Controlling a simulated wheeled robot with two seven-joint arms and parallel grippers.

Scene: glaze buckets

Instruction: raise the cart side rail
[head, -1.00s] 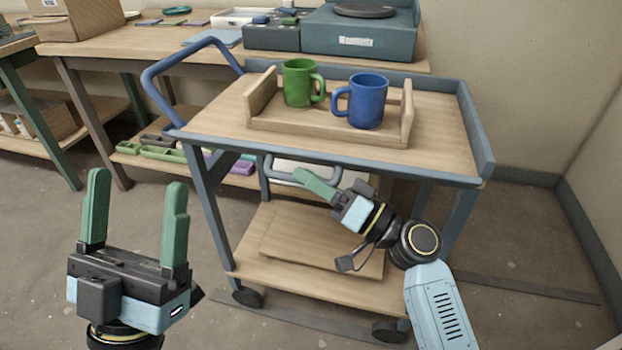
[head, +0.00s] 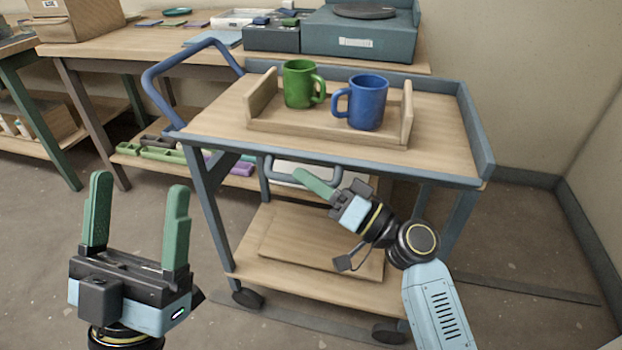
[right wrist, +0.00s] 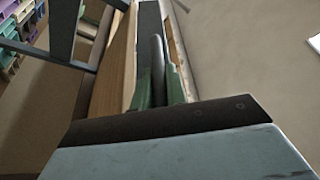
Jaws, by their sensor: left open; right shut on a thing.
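The cart (head: 440,130) stands in the middle of the head view, with a wooden top and a blue-grey frame. Its side rail (head: 267,170), a blue-grey bar, hangs lowered below the front edge of the top. My right gripper (head: 303,176) is at the rail under that edge, its green fingers shut on it. In the right wrist view the dark rail bar (right wrist: 157,60) runs between the green fingers; the fingers partly hide it. My left gripper (head: 138,220) is open and empty, left of the cart and apart from it.
A wooden tray (head: 290,128) on the cart top holds a green mug (head: 299,84) and a blue mug (head: 367,102). A workbench (head: 110,48) with boxes stands behind. A wall is at the right. The floor left of the cart is clear.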

